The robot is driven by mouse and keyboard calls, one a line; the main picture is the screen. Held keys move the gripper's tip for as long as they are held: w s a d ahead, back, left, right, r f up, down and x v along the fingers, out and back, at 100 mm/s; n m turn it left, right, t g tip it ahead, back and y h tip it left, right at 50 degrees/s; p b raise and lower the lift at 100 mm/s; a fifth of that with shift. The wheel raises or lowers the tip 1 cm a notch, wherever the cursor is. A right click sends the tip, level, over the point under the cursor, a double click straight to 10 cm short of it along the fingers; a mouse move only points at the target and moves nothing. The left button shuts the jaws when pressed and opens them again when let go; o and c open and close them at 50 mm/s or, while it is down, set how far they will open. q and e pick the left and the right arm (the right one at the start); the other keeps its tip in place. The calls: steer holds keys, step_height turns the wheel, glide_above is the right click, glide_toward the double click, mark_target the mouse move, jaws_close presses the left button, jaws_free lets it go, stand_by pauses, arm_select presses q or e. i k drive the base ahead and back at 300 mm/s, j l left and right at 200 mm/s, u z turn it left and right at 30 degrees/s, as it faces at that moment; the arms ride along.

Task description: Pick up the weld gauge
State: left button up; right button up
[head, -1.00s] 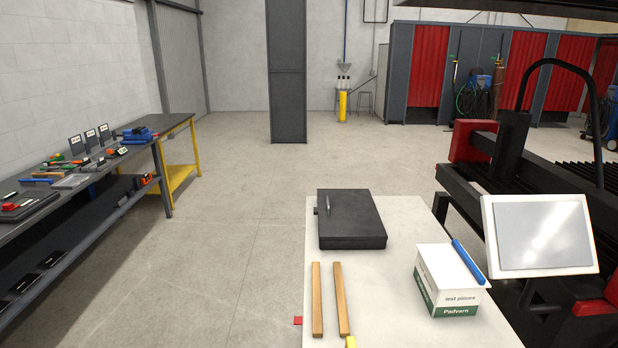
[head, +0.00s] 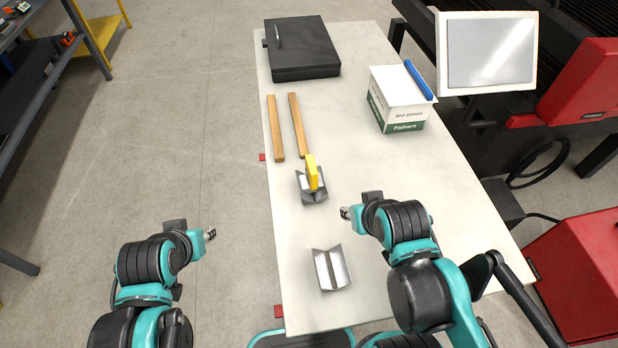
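A yellow piece (head: 312,172) stands upright at a grey metal angle piece (head: 313,194) on the white table; I take it for the weld gauge, but its shape is too small to be sure. My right gripper (head: 346,212) is just right of and nearer than that angle piece, apart from it in the picture. It looks empty. My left gripper (head: 210,234) is left of the table, over the floor, with nothing seen in it. Both gripper tips are too small to tell whether they are open or shut.
A second metal angle piece (head: 331,269) lies nearer on the white table (head: 375,165). Two wooden strips (head: 276,128), a black case (head: 301,50) and a white-green box (head: 398,100) with a blue bar on it lie farther back. A screen (head: 487,50) stands at the right.

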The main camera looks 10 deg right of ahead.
mark_target(312, 182)
steer(key=k+z, duration=0.35)
steer(key=k+l+z, duration=0.15)
steer(key=z, duration=0.2)
steer(key=j+z, duration=0.2)
steer(key=j, duration=0.2)
steer(key=k+j+z, duration=0.2)
steer(key=j, duration=0.2)
steer(key=k+j+z, duration=0.2)
steer(key=j, duration=0.2)
steer(key=j+z, duration=0.2)
steer(key=j, duration=0.2)
steer(key=k+j, duration=0.15)
steer(key=j, duration=0.15)
steer(key=k+j, duration=0.1)
steer(key=j, duration=0.25)
